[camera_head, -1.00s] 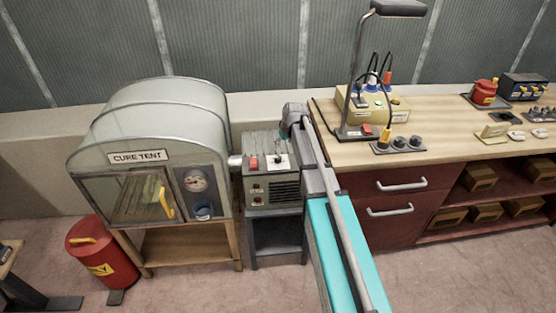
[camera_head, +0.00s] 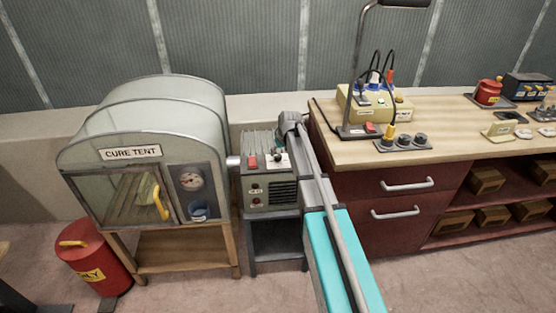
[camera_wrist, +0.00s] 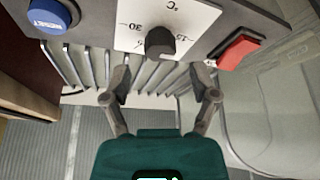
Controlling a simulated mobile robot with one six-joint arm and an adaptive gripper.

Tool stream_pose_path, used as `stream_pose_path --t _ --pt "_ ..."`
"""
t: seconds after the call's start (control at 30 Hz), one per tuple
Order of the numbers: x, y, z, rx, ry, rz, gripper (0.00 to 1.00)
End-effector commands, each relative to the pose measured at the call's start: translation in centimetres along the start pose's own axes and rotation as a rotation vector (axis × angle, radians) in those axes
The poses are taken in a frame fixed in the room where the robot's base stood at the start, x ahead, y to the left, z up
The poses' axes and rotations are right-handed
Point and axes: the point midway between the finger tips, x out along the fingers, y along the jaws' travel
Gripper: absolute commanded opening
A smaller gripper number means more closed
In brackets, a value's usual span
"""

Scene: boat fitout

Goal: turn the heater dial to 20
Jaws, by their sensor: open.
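The heater (camera_head: 270,180) is a grey-green box on a small stand beside the cure tent, with a vent grille on its front. Its dark round dial (camera_wrist: 160,41) sits on a white scale plate (camera_wrist: 125,28) in the wrist view, where 30, 15 and °C can be read. The 20 mark and the dial's pointer cannot be made out. My gripper (camera_wrist: 164,86) is open and empty, its fingertips just short of the dial and to either side of it. In the head view my arm's end hangs over the heater's right side and partly hides it.
A blue RESET button (camera_wrist: 48,17) and a red rocker switch (camera_wrist: 239,48) flank the dial. The cure tent (camera_head: 140,155) stands close on the left. The workbench (camera_head: 440,135) stands close on the right with a lamp and several tools. The floor in front is clear.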

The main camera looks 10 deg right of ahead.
Motion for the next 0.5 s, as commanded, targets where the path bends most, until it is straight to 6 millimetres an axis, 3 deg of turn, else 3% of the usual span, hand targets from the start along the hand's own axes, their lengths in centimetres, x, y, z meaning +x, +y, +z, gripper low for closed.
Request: stream_pose_path --t 0.2,0.5 --pt "2.1 0.0 0.1 0.000 0.000 0.000 0.76" --pt "3.3 0.0 0.0 -0.001 0.000 0.000 0.76"
